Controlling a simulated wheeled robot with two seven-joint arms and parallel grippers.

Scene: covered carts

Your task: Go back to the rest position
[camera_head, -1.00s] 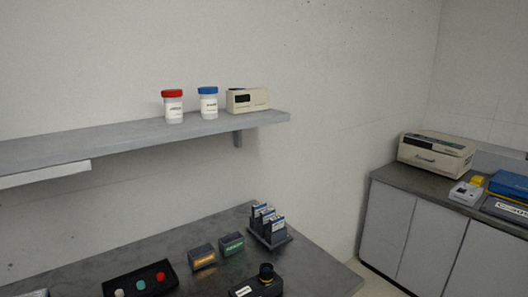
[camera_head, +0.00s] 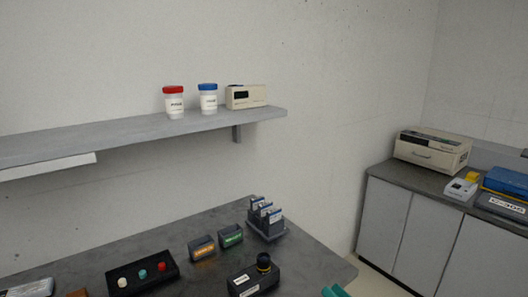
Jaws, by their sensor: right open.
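My right gripper (camera_head: 335,291) shows only as teal fingertips at the bottom edge of the head view, right of centre. It is open, and the rest of it is cut off by the frame. It appears in front of the grey table (camera_head: 320,262), to the right of a black device with a dark knob (camera_head: 256,277). I see nothing in its fingers. My left gripper is not in view.
On the table are a black button box (camera_head: 142,273), two small labelled boxes (camera_head: 202,247) and a rack of cards (camera_head: 268,222). A wall shelf (camera_head: 120,138) holds two jars (camera_head: 174,103) and a beige device (camera_head: 246,96). A side counter (camera_head: 415,177) stands right.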

